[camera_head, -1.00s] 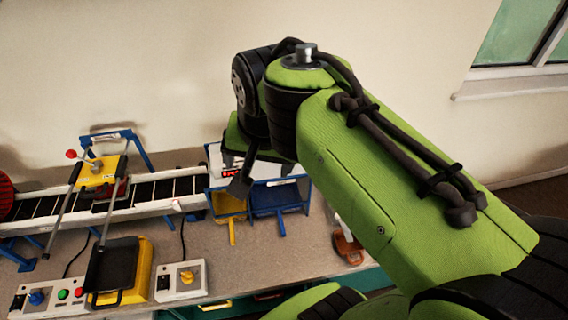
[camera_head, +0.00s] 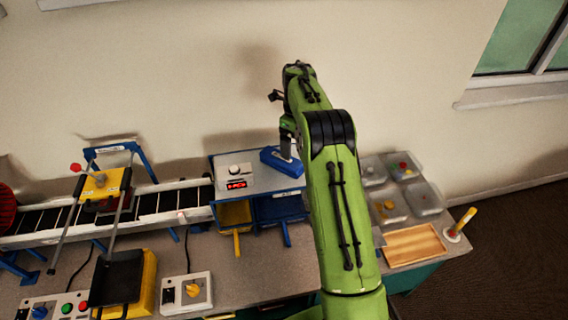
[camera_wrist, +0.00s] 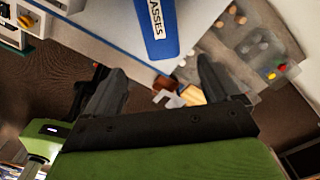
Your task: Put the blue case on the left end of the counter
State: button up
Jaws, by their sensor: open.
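The blue case (camera_head: 282,161) lies on the white top of the bin rack (camera_head: 255,181), towards its right side. In the head view my gripper (camera_head: 287,142) is beside the case and partly hidden by my arm. The counter (camera_head: 235,268) runs across the view; its left end is crowded.
A conveyor (camera_head: 155,203), a yellow press (camera_head: 103,184), a black tray (camera_head: 117,278) and control boxes (camera_head: 187,291) occupy the left side. A display box (camera_head: 235,178) sits left of the case. Clear containers (camera_head: 388,205) and a wooden tray (camera_head: 413,244) stand at right.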

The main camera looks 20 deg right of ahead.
aim_at(295, 163)
jog(key=f, duration=1)
jog(key=shift+d+f, duration=0.2)
jog(key=shift+f, duration=0.2)
jog(key=shift+r, duration=0.15)
jog(key=c, duration=1.2)
